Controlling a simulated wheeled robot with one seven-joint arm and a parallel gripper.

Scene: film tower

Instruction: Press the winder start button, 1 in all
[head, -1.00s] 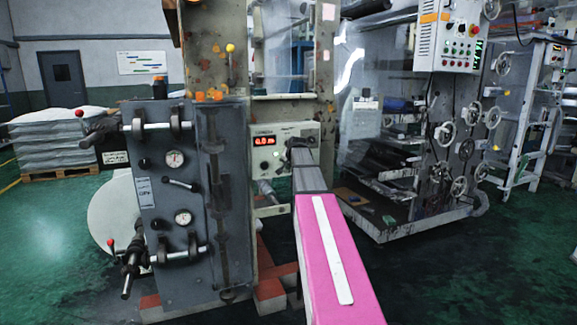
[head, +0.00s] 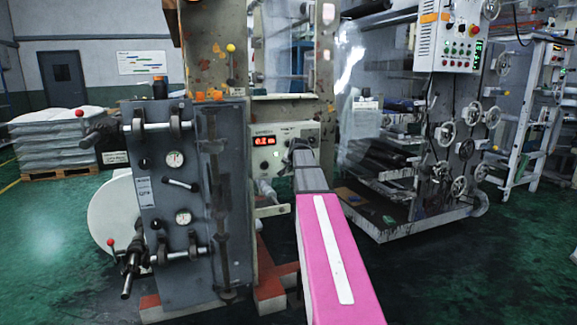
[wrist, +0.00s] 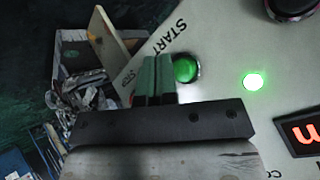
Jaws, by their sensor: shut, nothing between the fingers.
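The winder control box (head: 285,131) is a pale panel with a red digit display (head: 264,141), which also shows at the right edge of the wrist view (wrist: 309,133). In the wrist view, a round green button (wrist: 186,68) sits beside the printed word START. My gripper (wrist: 157,62) is shut and empty, its fingertips just left of the button and overlapping its near edge in the picture. I cannot tell whether they touch it. In the head view my gripper (head: 299,148) is at the box's right part and hides the button.
A small green lamp (wrist: 253,82) glows on the panel, and a dark round knob (wrist: 292,7) sits at the upper right. A grey gauge panel (head: 160,200) with levers stands left of the box. A machine with handwheels (head: 445,134) stands right. Green floor is open at the right front.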

